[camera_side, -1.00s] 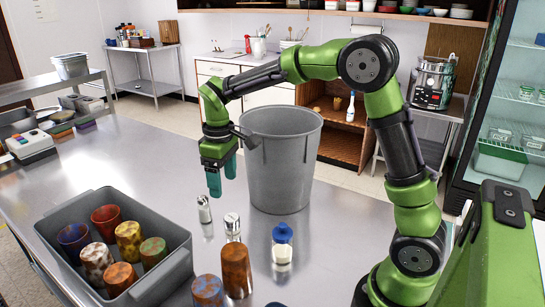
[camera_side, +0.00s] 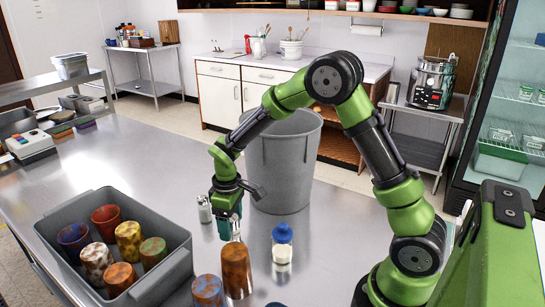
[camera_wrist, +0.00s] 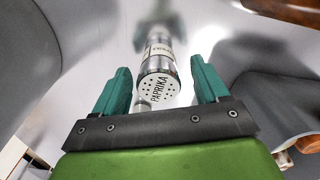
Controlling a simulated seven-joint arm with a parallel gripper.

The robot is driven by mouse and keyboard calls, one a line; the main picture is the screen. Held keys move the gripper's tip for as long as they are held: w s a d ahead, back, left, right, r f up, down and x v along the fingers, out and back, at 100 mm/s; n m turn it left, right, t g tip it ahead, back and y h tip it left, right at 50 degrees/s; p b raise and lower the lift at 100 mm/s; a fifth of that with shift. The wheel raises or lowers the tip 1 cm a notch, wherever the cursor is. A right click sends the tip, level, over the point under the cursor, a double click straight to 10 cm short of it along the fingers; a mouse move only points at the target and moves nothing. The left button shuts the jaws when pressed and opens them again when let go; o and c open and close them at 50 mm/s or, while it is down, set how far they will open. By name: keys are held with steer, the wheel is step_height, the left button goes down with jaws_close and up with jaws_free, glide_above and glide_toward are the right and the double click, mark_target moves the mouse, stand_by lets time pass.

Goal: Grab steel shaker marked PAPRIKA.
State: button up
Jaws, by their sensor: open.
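The steel shaker (camera_side: 204,208) stands upright on the steel counter, just left of my gripper in the side view. In the wrist view the shaker (camera_wrist: 157,88) shows a perforated top marked PAPRIKA. It lies ahead of and between my two teal fingers. My gripper (camera_side: 228,226) is low over the counter, open and empty, with its fingers apart in the wrist view (camera_wrist: 160,88).
A blue-capped jar (camera_side: 282,245) is to the right, and a grey tub (camera_side: 168,282) with several mottled cups is to the left.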

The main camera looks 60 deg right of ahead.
mark_target(233, 230)
step_height(233, 230, down, 3)
steer(key=shift+s+f, duration=0.1)
steer(key=shift+f, duration=0.05)
steer(key=shift+c, duration=0.3)
steer(key=c, duration=1.1)
